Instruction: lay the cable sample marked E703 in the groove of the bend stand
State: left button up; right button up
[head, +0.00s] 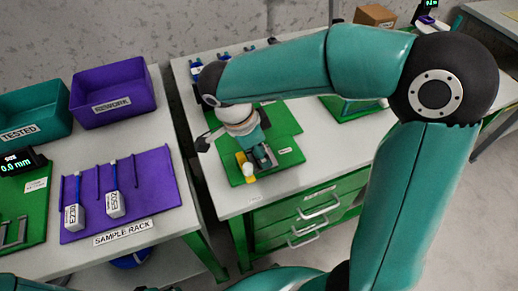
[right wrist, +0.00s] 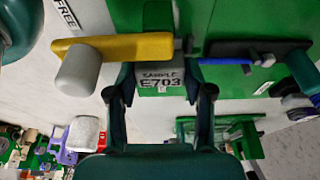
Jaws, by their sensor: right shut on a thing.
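The sample tag marked E703 (right wrist: 160,83) is a grey block with black print, held between the fingers of my right gripper (right wrist: 164,95). In the head view my right gripper (head: 262,157) is low over a green mat (head: 237,178) on the middle bench, partly hidden by its own wrist. A short piece of blue cable (right wrist: 225,61) shows to the right of the tag; whether it belongs to this sample I cannot tell. A yellow bar with a grey cylinder (right wrist: 75,70) lies left of the tag. The stand's groove is not clearly visible. My left gripper is out of view.
On the left bench a purple sample rack (head: 149,179) holds two white-tagged blue cables. Purple rework (head: 113,100) and teal tested (head: 35,113) bins stand behind it. A floor gap separates the benches. My right arm covers much of the middle bench.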

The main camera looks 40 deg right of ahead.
jog(key=o, duration=1.3)
jog(key=shift+c, duration=0.2)
jog(key=shift+r+p, duration=2.75)
jog(key=shift+r, duration=1.3)
